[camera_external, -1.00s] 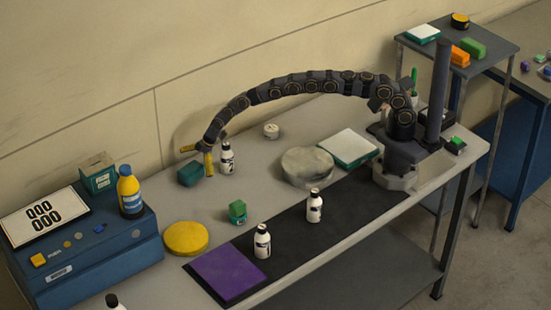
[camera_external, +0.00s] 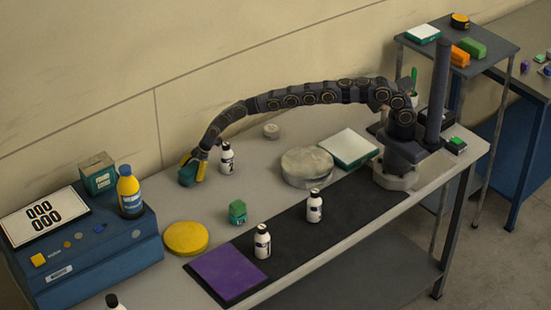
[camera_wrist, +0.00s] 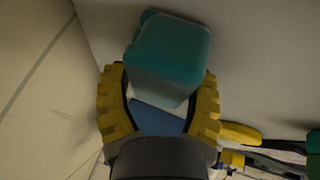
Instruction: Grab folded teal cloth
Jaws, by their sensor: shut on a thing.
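The folded teal cloth (camera_external: 187,173) is a small teal block on the grey bench near the wall. It also shows large in the wrist view (camera_wrist: 168,58). My gripper (camera_external: 194,166) has yellow ribbed fingers and is down at the cloth. In the wrist view my gripper (camera_wrist: 160,100) has one finger on each side of the cloth, and it is shut on it. The cloth's lower side is partly hidden. I cannot tell whether it is off the bench.
A white bottle (camera_external: 227,158) stands close to the right of my gripper. A teal box (camera_external: 97,178) and a yellow bottle (camera_external: 130,195) stand on the blue cabinet (camera_external: 100,262) at left. A yellow disc (camera_external: 186,238) and green block (camera_external: 237,211) lie in front.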

